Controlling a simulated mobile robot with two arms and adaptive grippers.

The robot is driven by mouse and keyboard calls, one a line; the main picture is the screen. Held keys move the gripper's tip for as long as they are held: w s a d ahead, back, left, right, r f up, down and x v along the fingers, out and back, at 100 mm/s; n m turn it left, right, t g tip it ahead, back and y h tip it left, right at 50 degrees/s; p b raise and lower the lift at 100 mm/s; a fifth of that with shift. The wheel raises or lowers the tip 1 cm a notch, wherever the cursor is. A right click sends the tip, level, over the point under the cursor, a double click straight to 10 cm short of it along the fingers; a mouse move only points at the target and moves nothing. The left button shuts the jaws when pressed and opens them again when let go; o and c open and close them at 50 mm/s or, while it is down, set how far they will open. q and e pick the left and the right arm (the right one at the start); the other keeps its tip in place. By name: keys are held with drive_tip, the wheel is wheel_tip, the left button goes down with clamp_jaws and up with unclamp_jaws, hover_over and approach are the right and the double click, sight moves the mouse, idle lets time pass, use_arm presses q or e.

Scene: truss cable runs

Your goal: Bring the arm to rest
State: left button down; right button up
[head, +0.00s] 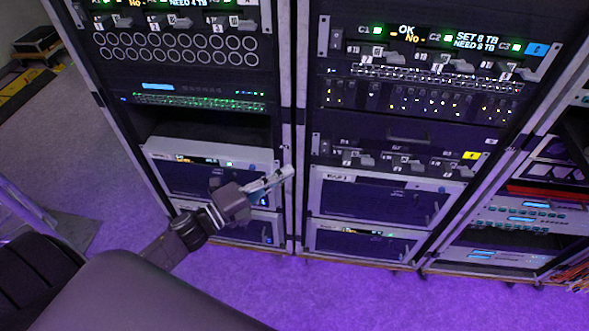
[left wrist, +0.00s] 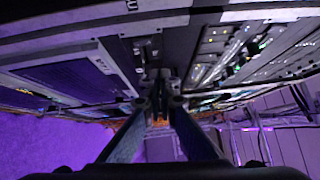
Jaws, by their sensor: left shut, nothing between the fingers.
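My left arm comes in from the lower left of the head view. Its gripper (head: 285,175) is shut and empty. In this view it overlaps the upright between the left rack (head: 140,130) and the middle rack (head: 300,100), low down; I cannot tell whether it touches. In the left wrist view the two fingers (left wrist: 160,95) come together at the tips, with the rack front close above and beyond them. My right gripper is not in view.
A third rack (head: 520,225) stands at the right, with loose orange cables (head: 573,274) at its foot. The purple-lit floor (head: 350,295) in front of the racks is clear. A dark case (head: 37,40) lies at the far left. A metal frame (head: 28,212) stands at the left edge.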

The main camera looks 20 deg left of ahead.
use_arm(q)
drive_tip(key=shift+s+a, duration=0.1)
drive_tip(key=shift+s, duration=0.1)
idle(0.4)
drive_tip(key=s+a+f+n+g+y, duration=0.1)
drive_tip(key=s+a+f+n+y, duration=0.2)
drive_tip(key=f, duration=0.7)
drive_tip(key=s+a+f+n+g+y, duration=0.2)
drive_tip(key=f+n, duration=0.3)
drive_tip(key=f, duration=0.4)
drive_tip(key=s+a+f+n+g+y, duration=0.1)
drive_tip(key=s+a+f+n+y, duration=0.2)
drive_tip(key=f, duration=0.7)
drive_tip(key=s+d+f+n+g+y, duration=0.1)
drive_tip(key=s+d+f+n+g, duration=0.2)
drive_tip(key=s+f, duration=0.6)
drive_tip(key=s+d+f+n+g, duration=0.1)
drive_tip(key=s+f+n+g, duration=0.35)
drive_tip(key=s+f, duration=0.4)
drive_tip(key=s+d+f+n+g, duration=0.2)
drive_tip(key=s+f, duration=0.1)
drive_tip(key=s, duration=0.5)
drive_tip(key=s+d+f+n+g, duration=0.1)
drive_tip(key=s+d+f+g, duration=0.1)
drive_tip(key=s, duration=0.6)
drive_tip(key=shift+s+d+f+n, duration=0.4)
drive_tip(key=shift+d+f, duration=0.1)
drive_tip(key=shift+f, duration=0.35)
